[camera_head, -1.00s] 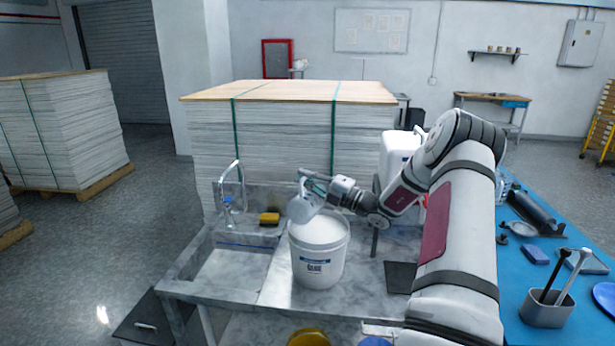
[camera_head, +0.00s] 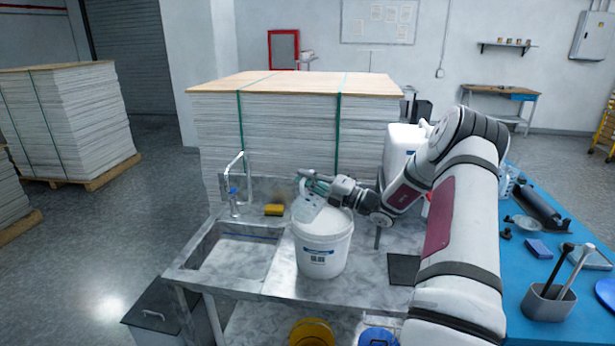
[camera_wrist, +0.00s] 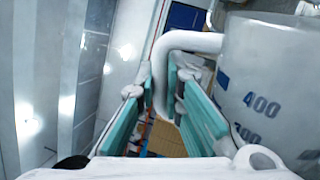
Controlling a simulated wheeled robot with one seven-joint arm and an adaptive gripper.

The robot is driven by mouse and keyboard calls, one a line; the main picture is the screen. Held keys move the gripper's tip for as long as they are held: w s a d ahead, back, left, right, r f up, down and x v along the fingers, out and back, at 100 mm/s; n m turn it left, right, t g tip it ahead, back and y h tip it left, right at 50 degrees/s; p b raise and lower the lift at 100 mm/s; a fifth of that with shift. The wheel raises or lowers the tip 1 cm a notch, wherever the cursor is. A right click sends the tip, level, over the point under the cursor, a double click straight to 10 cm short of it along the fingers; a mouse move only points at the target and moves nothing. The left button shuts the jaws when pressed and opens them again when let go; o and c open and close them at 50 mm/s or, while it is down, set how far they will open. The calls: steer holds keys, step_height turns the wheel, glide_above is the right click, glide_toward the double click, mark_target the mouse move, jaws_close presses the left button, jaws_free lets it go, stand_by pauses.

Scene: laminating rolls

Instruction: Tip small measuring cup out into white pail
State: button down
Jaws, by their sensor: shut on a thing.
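The white pail (camera_head: 322,262) with a blue-and-white label stands upright on the grey counter beside the sink. The small measuring cup (camera_head: 306,208) is translucent and is tilted over the pail's mouth. In the wrist view the cup (camera_wrist: 265,75) fills the right side, with blue marks including 400. My gripper (camera_head: 317,185) is above the pail and shut on the cup's handle. In the wrist view the white handle (camera_wrist: 190,42) passes between its teal fingers (camera_wrist: 176,98). The cup's contents and the inside of the pail cannot be made out.
A sink (camera_head: 235,255) with a tap (camera_head: 234,185) and a yellow sponge (camera_head: 274,210) lie left of the pail. A white jug (camera_head: 400,148) stands behind my arm. A blue table (camera_head: 530,275) with tools is at the right. A stack of sheets (camera_head: 285,125) stands behind.

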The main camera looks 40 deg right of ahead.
mark_target(300, 202)
stand_by(0.6)
steer(key=shift+s+a+f+n+g+y, duration=0.2)
steer(key=shift+s+a+f+n+y, duration=0.15)
steer(key=shift+a+f+n, duration=0.5)
steer(key=shift+s+a+f+n+g+y, duration=0.2)
steer(key=shift+s+a+f+n+y, duration=0.15)
steer(key=shift+n, duration=0.8)
steer(key=shift+a, duration=0.1)
steer(key=shift+s+a+f+n+g+y+p, duration=0.25)
steer(key=shift+a+n, duration=0.2)
steer(key=shift+n, duration=0.5)
steer(key=shift+s+a+f+n+g+y+p, duration=0.15)
steer(key=shift+s+a+f+n+g, duration=0.2)
steer(key=shift+n, duration=0.6)
steer(key=shift+w+a, duration=0.1)
steer(key=shift+s+a+r+n+g+y, duration=0.15)
steer(key=shift+n+g, duration=0.1)
steer(key=shift+n, duration=0.35)
steer(key=shift+s+a+f+n+g+y, duration=0.1)
steer(key=shift+a+n+g, duration=0.1)
steer(key=shift+n, duration=0.4)
steer(key=shift+s+a+r+n+g+y, duration=0.15)
steer(key=shift+n+g, duration=0.1)
steer(key=shift+n, duration=0.35)
